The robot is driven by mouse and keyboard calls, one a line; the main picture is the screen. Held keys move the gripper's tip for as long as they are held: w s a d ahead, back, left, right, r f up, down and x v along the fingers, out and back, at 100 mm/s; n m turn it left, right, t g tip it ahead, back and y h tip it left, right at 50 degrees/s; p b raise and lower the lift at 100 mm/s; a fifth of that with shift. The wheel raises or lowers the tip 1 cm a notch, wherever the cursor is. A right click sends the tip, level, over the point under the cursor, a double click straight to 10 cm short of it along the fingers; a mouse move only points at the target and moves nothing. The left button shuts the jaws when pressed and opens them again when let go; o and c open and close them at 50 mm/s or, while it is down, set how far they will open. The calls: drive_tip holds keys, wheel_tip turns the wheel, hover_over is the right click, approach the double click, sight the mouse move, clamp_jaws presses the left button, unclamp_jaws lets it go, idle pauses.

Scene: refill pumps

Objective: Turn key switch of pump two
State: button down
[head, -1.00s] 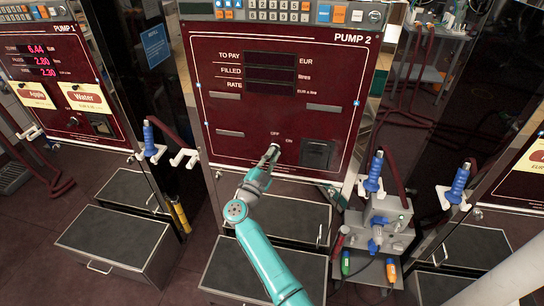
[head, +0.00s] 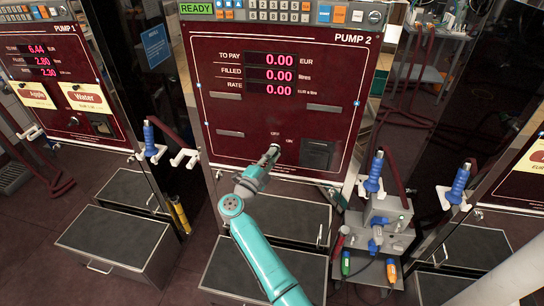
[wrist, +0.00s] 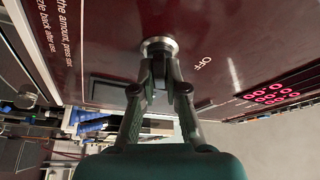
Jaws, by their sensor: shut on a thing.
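Pump two (head: 225,100) is the dark red panel labelled PUMP 2 in the middle of the head view. Its display (head: 270,75) is lit with pink zeros in all three rows, and a green READY sign (head: 196,9) shows above. The key switch (wrist: 158,44) shows in the wrist view as a round metal collar on the panel, beside the printed OFF. My gripper (wrist: 160,68) is shut on the key switch, its fingertips together at the collar. The key itself is mostly hidden between the fingers. In the head view my gripper (head: 272,153) reaches the panel just below the OFF and ON labels.
A dark square recess (head: 317,154) is right of the switch. Blue nozzles (head: 373,172) hang on white holders at both sides. Pump 1 (head: 55,75) stands left. A grey step box (head: 115,235) sits on the floor below it.

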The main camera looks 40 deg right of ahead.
drive_tip(key=c, duration=1.2)
unclamp_jaws()
drive_tip(key=v, duration=1.2)
drive_tip(key=s+a+n+t+y, duration=0.3)
drive_tip(key=s+n, duration=0.6)
drive_tip(key=s, duration=0.6)
drive_tip(key=s+a+n+t+y, duration=0.2)
drive_tip(key=s+a+n+y, duration=0.5)
drive_tip(key=s, duration=0.9)
drive_tip(key=s+a+n+t+y, duration=0.3)
drive_tip(key=s+n+y, duration=0.6)
drive_tip(key=s, duration=0.6)
drive_tip(key=shift+s+a+n+t, duration=0.2)
drive_tip(key=shift+a+n+t, duration=0.1)
drive_tip(key=shift+a+n, duration=0.75)
